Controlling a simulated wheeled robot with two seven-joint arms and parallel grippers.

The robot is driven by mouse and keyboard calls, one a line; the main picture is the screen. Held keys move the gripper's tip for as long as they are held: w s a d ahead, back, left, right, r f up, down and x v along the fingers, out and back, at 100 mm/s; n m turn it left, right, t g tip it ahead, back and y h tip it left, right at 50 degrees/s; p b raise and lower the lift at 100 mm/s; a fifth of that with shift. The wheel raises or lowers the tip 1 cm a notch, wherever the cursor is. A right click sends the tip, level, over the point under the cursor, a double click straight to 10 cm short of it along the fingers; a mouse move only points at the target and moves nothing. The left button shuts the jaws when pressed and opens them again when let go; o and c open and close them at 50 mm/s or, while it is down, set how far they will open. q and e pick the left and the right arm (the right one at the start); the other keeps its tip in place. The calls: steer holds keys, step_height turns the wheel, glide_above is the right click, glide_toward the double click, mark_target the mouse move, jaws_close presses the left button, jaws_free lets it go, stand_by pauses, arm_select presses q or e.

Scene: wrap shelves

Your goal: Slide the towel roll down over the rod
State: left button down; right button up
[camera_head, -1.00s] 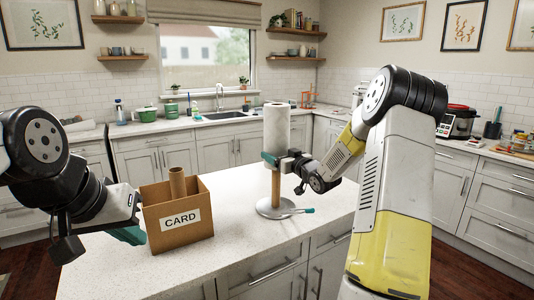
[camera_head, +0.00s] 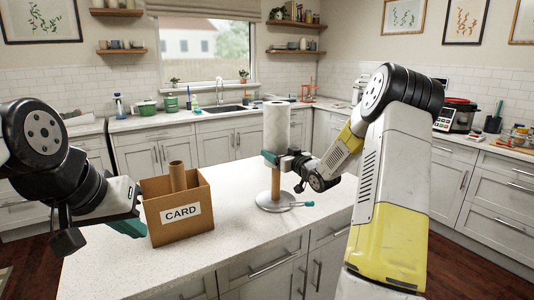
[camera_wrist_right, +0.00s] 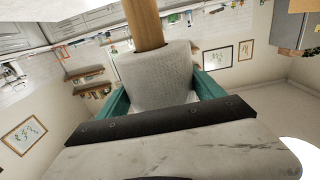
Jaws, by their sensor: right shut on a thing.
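The white towel roll (camera_head: 277,128) is upright over the wooden rod (camera_head: 275,182), which rises from a round metal base (camera_head: 268,204) on the island. My right gripper (camera_head: 272,158) is shut on the roll near its lower end. In the right wrist view the green fingers flank the towel roll (camera_wrist_right: 155,78), and the rod (camera_wrist_right: 144,22) runs into its lower end. A length of bare rod shows between roll and base. The rod's top is hidden. My left gripper (camera_head: 128,228) is low beside the cardboard box; its jaw opening is not clear.
A cardboard box marked CARD (camera_head: 165,230) stands on the island (camera_head: 235,235) left of the stand, with a brown tube (camera_head: 177,176) in it. A teal-tipped utensil (camera_head: 304,204) lies at the base's right edge. The island's front is clear.

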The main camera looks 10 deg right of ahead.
steer(key=shift+f, duration=0.1)
step_height(320, 180, down, 3)
steer(key=shift+r, duration=0.15)
stand_by(0.7)
steer(key=o, duration=1.5)
steer(key=shift+v, duration=3.85)
steer(key=shift+r, duration=0.1)
